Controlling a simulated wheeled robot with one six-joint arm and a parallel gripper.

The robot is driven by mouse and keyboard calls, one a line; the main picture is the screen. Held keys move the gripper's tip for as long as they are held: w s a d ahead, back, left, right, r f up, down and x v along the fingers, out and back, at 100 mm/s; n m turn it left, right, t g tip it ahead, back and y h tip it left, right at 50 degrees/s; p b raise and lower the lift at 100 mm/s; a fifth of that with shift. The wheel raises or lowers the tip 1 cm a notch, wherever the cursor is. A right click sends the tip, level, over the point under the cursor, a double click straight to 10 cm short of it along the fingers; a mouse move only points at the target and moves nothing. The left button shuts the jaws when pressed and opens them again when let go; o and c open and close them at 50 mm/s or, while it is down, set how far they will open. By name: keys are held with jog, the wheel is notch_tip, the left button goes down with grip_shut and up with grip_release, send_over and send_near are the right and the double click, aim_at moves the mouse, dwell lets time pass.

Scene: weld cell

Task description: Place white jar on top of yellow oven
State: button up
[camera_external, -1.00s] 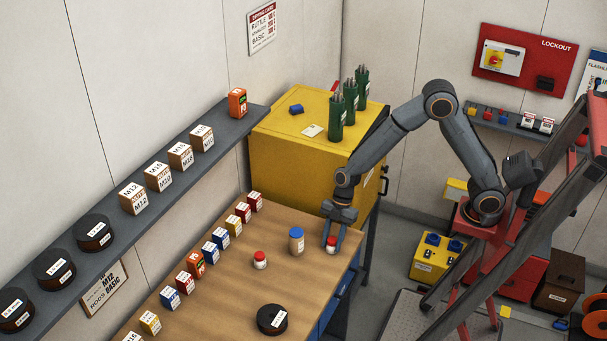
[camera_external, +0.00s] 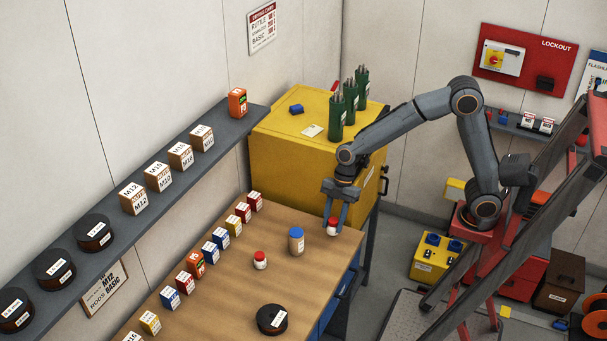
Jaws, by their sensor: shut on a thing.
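My gripper (camera_external: 334,215) points down over the far right end of the wooden bench and is shut on a small white jar with a red lid (camera_external: 332,228). The jar is upright and just above the bench top, partly hidden by the fingers. A second white jar with a red lid (camera_external: 260,260) stands on the bench, left of and nearer than my gripper. The yellow oven (camera_external: 290,160) stands behind the bench, and its top lies higher than my gripper.
A blue-lidded tan jar (camera_external: 296,240) stands close to my gripper. Small boxes (camera_external: 221,238) line the bench's left side.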

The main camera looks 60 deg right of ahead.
notch_tip(320, 180, up, 36)
jog(key=m+t+h+p, duration=0.2)
jog(key=m+t+h, duration=0.15)
jog(key=m, duration=0.95)
send_over(315, 115)
jog(key=s, duration=0.2)
jog(key=shift+t+y, duration=0.25)
jog(key=shift+y, duration=0.2)
jog(key=f, duration=0.5)
jog(key=f+p, duration=0.1)
jog(key=f, duration=0.4)
jog(key=f+p, duration=0.1)
jog(key=f, duration=0.4)
jog(key=shift+s+d+f, duration=0.15)
jog(key=shift+d+f, duration=0.1)
jog(key=shift+f, duration=0.05)
jog(key=shift+f, duration=0.1)
jog(key=o, duration=1.1)
